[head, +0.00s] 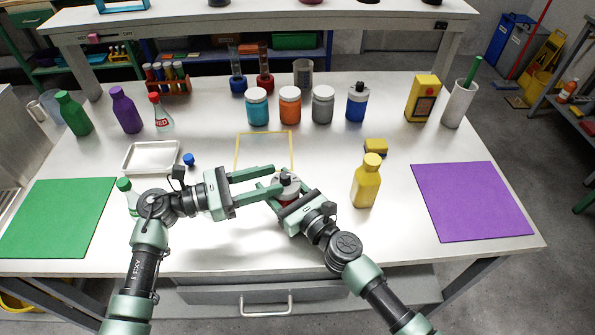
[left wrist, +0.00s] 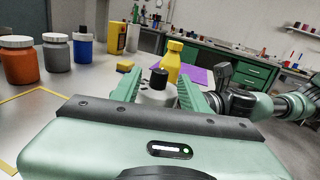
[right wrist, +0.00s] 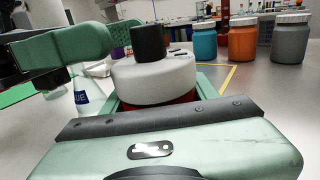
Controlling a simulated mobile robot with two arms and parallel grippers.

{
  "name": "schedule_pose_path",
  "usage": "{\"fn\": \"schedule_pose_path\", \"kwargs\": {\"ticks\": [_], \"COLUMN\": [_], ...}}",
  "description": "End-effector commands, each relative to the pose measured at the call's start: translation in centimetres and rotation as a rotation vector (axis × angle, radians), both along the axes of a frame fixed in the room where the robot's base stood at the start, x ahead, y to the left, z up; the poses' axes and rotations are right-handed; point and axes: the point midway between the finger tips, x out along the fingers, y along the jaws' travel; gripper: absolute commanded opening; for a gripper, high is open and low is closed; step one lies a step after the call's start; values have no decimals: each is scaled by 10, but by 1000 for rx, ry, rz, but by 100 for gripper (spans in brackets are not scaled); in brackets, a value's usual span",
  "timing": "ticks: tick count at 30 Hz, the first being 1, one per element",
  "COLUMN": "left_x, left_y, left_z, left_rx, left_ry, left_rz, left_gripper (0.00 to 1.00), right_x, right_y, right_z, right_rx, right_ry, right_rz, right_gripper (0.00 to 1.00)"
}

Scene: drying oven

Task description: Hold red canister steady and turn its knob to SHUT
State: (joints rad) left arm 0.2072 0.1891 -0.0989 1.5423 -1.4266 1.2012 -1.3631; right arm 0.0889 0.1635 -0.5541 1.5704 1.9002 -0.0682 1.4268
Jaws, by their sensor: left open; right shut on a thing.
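The red canister (right wrist: 178,105) has a white top (right wrist: 152,78) with a black knob (right wrist: 149,42). It stands upright on the table between my grippers. My right gripper (head: 287,192) is shut around its red body, which is mostly hidden by the gripper. My left gripper (head: 272,181) is open, its two fingers reaching toward the canister from the left. In the left wrist view, the black knob (left wrist: 158,78) and white top show between the left fingers, apart from both. The knob's setting cannot be read.
A yellow bottle (head: 367,181) stands to the right of the canister. A yellow outlined square (head: 236,152) lies behind it. A green-capped bottle (head: 126,187) is beside my left arm. Jars line the back, and a purple mat (head: 472,201) lies right.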

Motion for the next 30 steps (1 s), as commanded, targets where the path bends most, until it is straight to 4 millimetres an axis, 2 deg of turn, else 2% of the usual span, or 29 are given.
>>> {"fn": "schedule_pose_path", "kwargs": {"ticks": [13,18,26,30], "left_x": [18,20,21,21], "left_y": [-59,-69,-70,-70], "left_z": [0,-1,-1,-1], "left_rx": [-5,-3,-1,-1], "left_ry": [0,-1,0,0], "left_rz": [4,4,4,4], "left_gripper": [44,44,44,5], "right_x": [0,0,0,0], "right_y": [0,0,0,0], "right_z": [0,0,0,0], "right_rx": [1,1,1,1], "right_ry": [-1,-1,-1,-1], "right_rz": [0,0,0,0], "right_gripper": [13,13,13,13]}}
